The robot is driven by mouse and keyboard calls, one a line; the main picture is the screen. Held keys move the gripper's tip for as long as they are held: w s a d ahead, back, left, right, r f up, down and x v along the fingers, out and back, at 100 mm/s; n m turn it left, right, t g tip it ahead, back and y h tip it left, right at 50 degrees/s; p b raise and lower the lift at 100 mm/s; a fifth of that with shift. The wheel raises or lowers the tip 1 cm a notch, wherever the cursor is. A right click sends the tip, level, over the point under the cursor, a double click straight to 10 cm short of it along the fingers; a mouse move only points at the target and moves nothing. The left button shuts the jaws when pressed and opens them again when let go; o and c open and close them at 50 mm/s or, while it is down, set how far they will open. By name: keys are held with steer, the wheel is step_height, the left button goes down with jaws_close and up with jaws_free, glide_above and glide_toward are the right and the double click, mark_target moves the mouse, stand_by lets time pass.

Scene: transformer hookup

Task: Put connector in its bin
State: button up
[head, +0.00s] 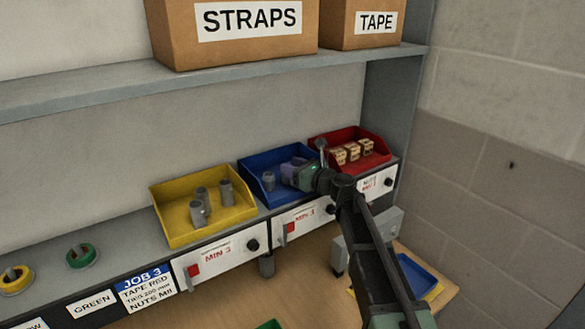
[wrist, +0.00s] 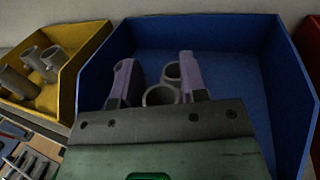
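The blue bin (head: 250,166) stands on the shelf ledge between a yellow bin and a red bin. My gripper (head: 285,170) reaches into it from the right. In the wrist view its two purple fingers (wrist: 157,78) are spread apart, so it looks open. A grey ring-ended connector (wrist: 160,95) shows between the fingers, partly hidden by the gripper body. A second grey connector (wrist: 173,70) shows just behind it. Contact between fingers and connectors cannot be told.
The yellow bin (head: 157,205) at left holds several grey cylindrical pieces. The red bin (head: 376,142) at right holds small tan pieces. Boxes marked STRAPS (head: 235,40) and TAPE (head: 360,25) sit on the upper shelf (head: 120,87). Tape rolls (head: 81,255) lie at left.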

steer(key=o, duration=0.4)
steer(key=shift+r, duration=0.15)
steer(key=shift+s+d+r+p, duration=0.35)
steer(key=shift+r+p, duration=0.2)
steer(key=shift+p, duration=0.15)
steer(key=v, duration=1.1)
steer(key=shift+s, duration=0.1)
steer(key=s+d+f+n+g+h, duration=0.2)
steer(key=s+f+n+g+h, duration=0.2)
steer(key=s+f+n, duration=0.35)
steer(key=s+d+f+n+g+h, duration=0.2)
steer(key=s+f+n+g+h, duration=0.15)
steer(key=s+f+n, duration=0.4)
steer(key=s+d+f+n+g+h, duration=0.2)
steer(key=s+d+n+g+h, duration=0.1)
steer(key=s+d+n+h, duration=0.4)
steer(key=s+d+n, duration=0.2)
steer(key=n, duration=0.1)
